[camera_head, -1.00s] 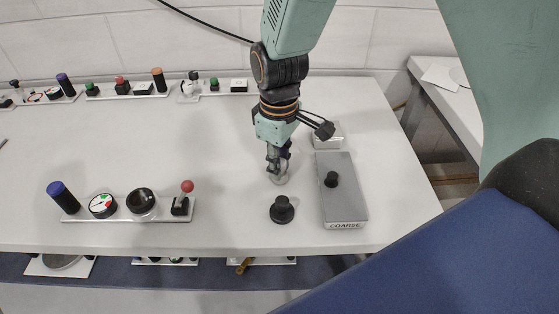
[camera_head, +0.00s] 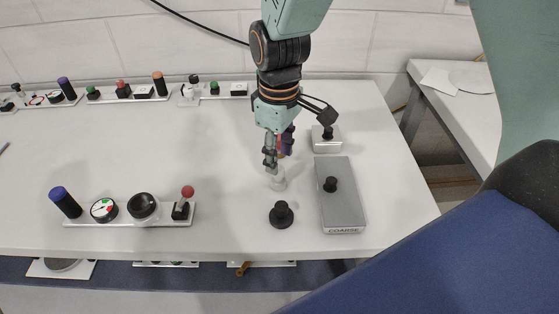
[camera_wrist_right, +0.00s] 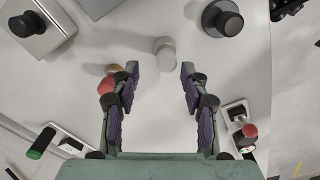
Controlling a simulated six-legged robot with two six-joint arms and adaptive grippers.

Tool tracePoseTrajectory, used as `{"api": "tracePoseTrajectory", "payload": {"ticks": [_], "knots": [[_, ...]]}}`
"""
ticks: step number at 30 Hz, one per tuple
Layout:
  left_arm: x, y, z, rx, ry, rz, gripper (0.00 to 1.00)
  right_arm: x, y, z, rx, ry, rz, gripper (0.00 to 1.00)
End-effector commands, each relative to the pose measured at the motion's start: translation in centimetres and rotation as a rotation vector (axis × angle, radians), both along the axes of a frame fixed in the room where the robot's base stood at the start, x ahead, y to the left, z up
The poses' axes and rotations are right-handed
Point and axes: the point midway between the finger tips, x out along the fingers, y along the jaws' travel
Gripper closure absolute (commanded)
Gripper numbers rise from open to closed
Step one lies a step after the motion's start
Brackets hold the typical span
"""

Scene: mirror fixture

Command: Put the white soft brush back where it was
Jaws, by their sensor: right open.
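A small whitish upright piece, which I take for the white soft brush (camera_head: 278,182), stands on the table left of the grey COARSE block. In the right wrist view the white piece (camera_wrist_right: 165,53) lies ahead of the fingertips, roughly between their lines, touching neither. My right gripper (camera_head: 270,160) is just above and behind it in the head view. In the right wrist view the gripper (camera_wrist_right: 159,75) is open and empty. My left gripper is not in view.
The COARSE block (camera_head: 341,200) with a black knob and a round black knobbed piece (camera_head: 281,215) stand close by. A smaller silver block (camera_head: 326,146) and a reddish piece (camera_wrist_right: 106,86) are near the gripper. A control strip (camera_head: 125,217) lies front left. The table's middle left is clear.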

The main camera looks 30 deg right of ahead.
Motion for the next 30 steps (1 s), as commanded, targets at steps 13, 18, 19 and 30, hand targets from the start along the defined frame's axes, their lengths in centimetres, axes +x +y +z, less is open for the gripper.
{"api": "tracePoseTrajectory", "payload": {"ticks": [13,18,19,30], "knots": [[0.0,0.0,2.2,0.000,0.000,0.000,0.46,0.0,0.0,7.5,0.000,0.000,0.000,0.55],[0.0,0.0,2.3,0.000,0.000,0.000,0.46,0.0,0.0,8.0,0.000,0.000,0.000,0.55],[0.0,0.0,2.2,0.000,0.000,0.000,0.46,0.0,0.0,8.0,0.000,0.000,0.000,0.55],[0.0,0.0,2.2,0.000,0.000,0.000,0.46,0.0,0.0,8.0,-0.001,0.001,0.000,0.55]]}}
